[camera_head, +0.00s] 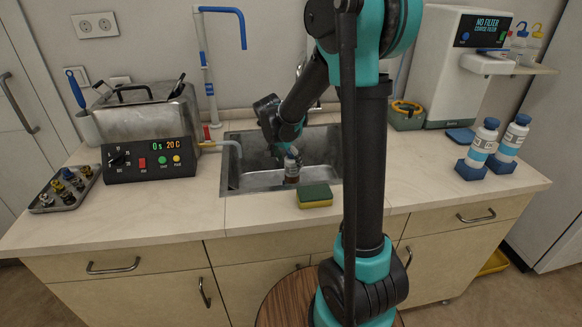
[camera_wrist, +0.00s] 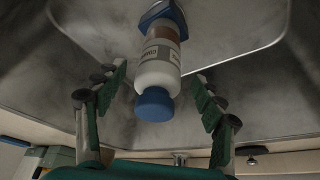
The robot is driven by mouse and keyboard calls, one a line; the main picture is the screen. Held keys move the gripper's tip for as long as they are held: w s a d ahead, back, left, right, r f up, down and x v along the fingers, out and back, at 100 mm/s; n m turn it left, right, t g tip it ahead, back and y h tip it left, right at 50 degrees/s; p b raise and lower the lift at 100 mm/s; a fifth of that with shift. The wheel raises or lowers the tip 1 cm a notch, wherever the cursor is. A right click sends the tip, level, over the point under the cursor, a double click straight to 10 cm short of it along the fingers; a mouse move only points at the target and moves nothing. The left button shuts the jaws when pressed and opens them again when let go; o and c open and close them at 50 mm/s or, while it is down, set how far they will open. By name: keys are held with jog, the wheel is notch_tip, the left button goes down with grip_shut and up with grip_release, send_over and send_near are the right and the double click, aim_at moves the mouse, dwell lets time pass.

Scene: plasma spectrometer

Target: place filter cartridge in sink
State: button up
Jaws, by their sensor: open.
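A filter cartridge (camera_head: 291,171), a white bottle with a blue cap and a brownish band, is inside the steel sink (camera_head: 232,176). The wrist view shows the cartridge (camera_wrist: 157,70) with its blue base against the basin floor. My gripper (camera_wrist: 160,75) is open, with one green-padded finger on each side of the cartridge and visible gaps to both. In the head view my gripper (camera_head: 287,148) reaches down into the sink just above the cartridge, partly hiding it.
A yellow-green sponge (camera_head: 315,196) lies at the sink's front edge. Two similar bottles (camera_head: 482,145) (camera_head: 512,138) in blue holders stand at right, near a white machine (camera_head: 470,65) reading "NO FILTER". A control box (camera_head: 150,160) and metal bath (camera_head: 145,115) stand left.

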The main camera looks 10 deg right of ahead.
jog(key=v, duration=0.6)
jog(key=shift+s+r, duration=0.1)
dwell(1.6)
